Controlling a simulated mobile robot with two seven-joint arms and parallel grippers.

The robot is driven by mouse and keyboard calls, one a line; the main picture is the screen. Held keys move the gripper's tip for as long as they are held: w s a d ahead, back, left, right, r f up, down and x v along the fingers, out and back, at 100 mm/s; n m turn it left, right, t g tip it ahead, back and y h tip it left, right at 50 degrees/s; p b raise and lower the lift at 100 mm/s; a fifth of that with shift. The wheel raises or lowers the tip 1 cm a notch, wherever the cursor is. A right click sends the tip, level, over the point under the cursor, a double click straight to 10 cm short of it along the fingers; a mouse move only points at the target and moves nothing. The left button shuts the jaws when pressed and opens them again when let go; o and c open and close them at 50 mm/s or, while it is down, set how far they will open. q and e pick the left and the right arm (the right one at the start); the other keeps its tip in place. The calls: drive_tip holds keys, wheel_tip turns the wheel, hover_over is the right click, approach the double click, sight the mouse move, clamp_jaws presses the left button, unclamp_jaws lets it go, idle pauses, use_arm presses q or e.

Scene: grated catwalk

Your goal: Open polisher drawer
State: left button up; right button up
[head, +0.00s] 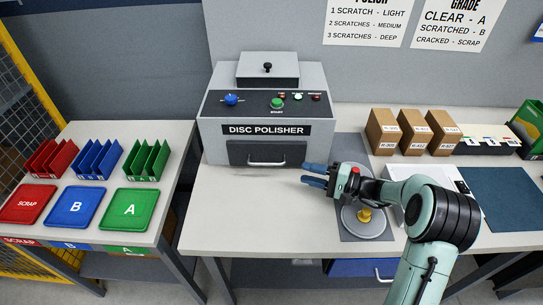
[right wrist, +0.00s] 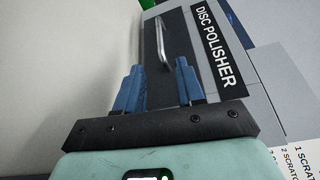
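The grey disc polisher (head: 208,135) stands on the white table, with its name plate across the front. Its dark drawer front (head: 240,150) sits below the plate and looks flush with the body. A silver bar handle (head: 267,163) crosses the drawer front; the handle also shows in the right wrist view (right wrist: 164,42), ahead of the fingers. My right gripper (head: 314,175) has its blue fingers apart and empty, to the right of the handle and apart from it; the spread fingers also show in the right wrist view (right wrist: 158,75). My left gripper is out of view.
A round plate with a yellow knob (head: 365,215) lies below my right forearm. Brown boxes (head: 414,132) stand at the back right. Red, blue and green trays (head: 130,209) and racks fill the left table. The white tabletop (head: 235,210) before the drawer is clear.

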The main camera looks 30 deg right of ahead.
sight(269, 163)
drive_tip(key=p+x, duration=0.1)
drive_tip(key=x, duration=1.2)
drive_tip(key=shift+a+r+p, duration=0.1)
drive_tip(key=shift+a+p, duration=0.15)
drive_tip(key=shift+p, duration=0.15)
clamp_jaws()
